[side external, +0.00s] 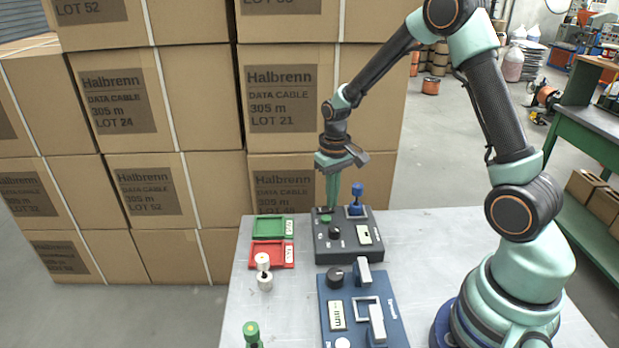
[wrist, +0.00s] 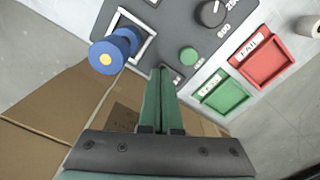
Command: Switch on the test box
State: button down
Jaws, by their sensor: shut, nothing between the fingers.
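A dark grey box (side external: 322,250) stands on the table. It carries a round green button (wrist: 189,56), a black dial (wrist: 210,13) with printed numbers, and a pale panel (side external: 364,235). A blue spool (side external: 356,196) stands at a silver square frame (wrist: 147,52) on it. A second, blue box (side external: 362,312) with a black knob (side external: 335,277) and silver brackets stands nearer; no label names either as the test box. My gripper (wrist: 160,72) is shut and empty over the grey box's far side, close to the green button. Contact cannot be told.
A green tray (side external: 256,236) marked PASS and a red tray (side external: 252,264) marked FAIL lie left of the grey box. A white spool (side external: 264,272) and a green-topped spool (side external: 251,333) stand on the table (side external: 430,240). Stacked cartons (side external: 200,100) rise behind.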

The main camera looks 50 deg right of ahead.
jog(key=shift+f, duration=0.4)
jog(key=shift+r, duration=3.55)
jog(key=s+a+r+n+t, duration=0.3)
jog(key=s+a+r+t, duration=0.2)
jog(key=s+a+r, duration=0.4)
jog(key=s+r, duration=0.3)
jog(key=r, duration=0.1)
jog(key=shift+a+t, duration=0.15)
jog(key=shift+t, duration=0.15)
